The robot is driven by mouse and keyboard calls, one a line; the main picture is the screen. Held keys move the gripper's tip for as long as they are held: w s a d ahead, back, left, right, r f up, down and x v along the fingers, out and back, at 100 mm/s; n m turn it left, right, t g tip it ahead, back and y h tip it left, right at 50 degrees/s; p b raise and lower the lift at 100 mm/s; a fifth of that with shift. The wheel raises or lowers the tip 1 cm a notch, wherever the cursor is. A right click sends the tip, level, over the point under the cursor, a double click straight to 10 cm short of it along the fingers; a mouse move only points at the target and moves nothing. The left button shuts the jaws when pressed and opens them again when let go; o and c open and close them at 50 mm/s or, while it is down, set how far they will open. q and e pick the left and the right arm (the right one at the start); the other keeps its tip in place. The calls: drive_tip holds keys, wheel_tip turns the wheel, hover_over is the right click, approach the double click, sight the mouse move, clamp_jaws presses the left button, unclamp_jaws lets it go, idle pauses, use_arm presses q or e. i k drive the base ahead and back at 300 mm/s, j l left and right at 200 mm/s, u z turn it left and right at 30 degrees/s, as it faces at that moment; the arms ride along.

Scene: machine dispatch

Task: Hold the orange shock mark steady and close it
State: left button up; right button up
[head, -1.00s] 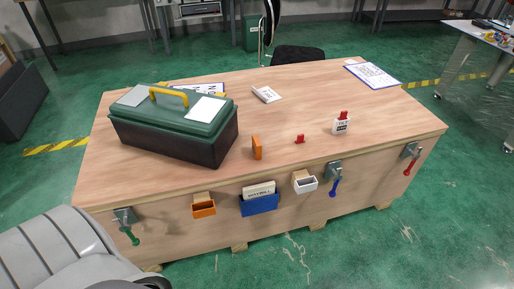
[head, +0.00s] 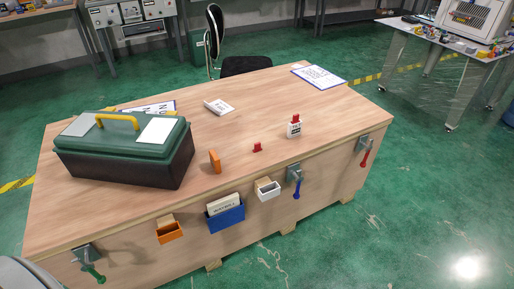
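An orange block (head: 214,161) stands upright on the wooden crate top, right of the green toolbox. An orange open-topped holder (head: 170,232) with a wooden-coloured piece behind it is fixed to the crate's front side. I cannot tell for certain which of these orange pieces is the shock mark. A small red piece (head: 257,147) and a white tag with a red top (head: 294,127) stand further right on the crate (head: 160,208). Neither of my grippers shows in the head view.
A green toolbox (head: 125,150) fills the crate's left end. The front carries a blue card holder (head: 226,217), a white holder (head: 267,190) and green, blue and red-handled latches. A clipboard (head: 319,77) lies at the back. A chair (head: 245,66) stands behind; green floor is free at right.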

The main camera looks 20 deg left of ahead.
sight(216, 165)
drive_tip(key=u, duration=0.5)
drive_tip(key=i+l+u, duration=0.6)
drive_tip(key=u, duration=0.15)
drive_tip(key=i+l+u, duration=0.35)
drive_tip(key=i+l, duration=0.15)
drive_tip(key=l, duration=0.15)
drive_tip(key=i+l, duration=0.1)
drive_tip(key=l, duration=0.2)
drive_tip(key=i+l, duration=0.15)
drive_tip(key=l+u, duration=0.05)
drive_tip(key=l, duration=0.05)
